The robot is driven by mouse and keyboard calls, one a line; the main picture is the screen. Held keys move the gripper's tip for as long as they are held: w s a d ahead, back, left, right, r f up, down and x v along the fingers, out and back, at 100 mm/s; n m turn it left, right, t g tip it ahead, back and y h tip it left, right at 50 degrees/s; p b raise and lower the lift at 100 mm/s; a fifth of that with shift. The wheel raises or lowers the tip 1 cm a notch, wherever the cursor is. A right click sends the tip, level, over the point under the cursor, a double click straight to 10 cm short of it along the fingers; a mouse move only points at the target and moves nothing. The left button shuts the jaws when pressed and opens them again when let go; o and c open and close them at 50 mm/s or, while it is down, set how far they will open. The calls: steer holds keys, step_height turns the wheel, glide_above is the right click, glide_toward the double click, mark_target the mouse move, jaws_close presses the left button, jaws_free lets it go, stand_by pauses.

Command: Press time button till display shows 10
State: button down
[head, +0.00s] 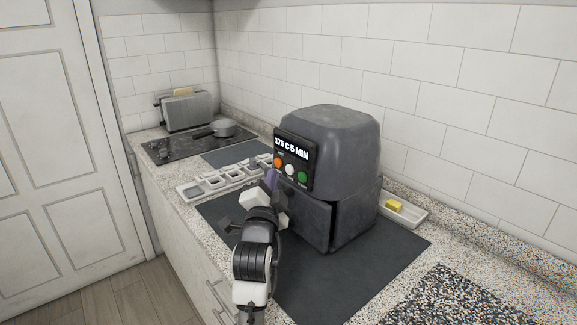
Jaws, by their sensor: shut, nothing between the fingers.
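A dark grey air fryer (340,150) stands on a dark mat on the counter. Its front panel has a display (291,148) that reads "175 C 5 MIN". Below the display are an orange button (278,161), a white button (290,170) and a green button (302,177); their small labels are too blurred to read. My gripper (272,178) is shut and empty, just in front of the panel, below and left of the orange and white buttons. I cannot tell whether its tips touch the panel.
A pale compartment tray (190,191) lies left of the fryer. Behind it are a cooktop (165,152) with a pot (222,127) and a toaster (188,110). A small tray (414,217) with a yellow block (394,206) is at right. The dark mat (350,282) is clear in front.

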mark_target(286, 164)
steer(key=shift+w+d, duration=0.4)
steer(key=shift+d, duration=0.25)
steer(key=shift+w+d, duration=0.1)
stand_by(1.6)
steer(key=shift+w+d, duration=0.15)
steer(key=shift+d, duration=0.1)
steer(key=shift+w+d, duration=0.25)
steer(key=shift+d, duration=0.1)
stand_by(0.7)
steer(key=shift+s+a, duration=0.1)
steer(key=shift+s+a+b, duration=0.35)
steer(key=shift+s+a, duration=0.05)
steer(key=shift+a, duration=0.2)
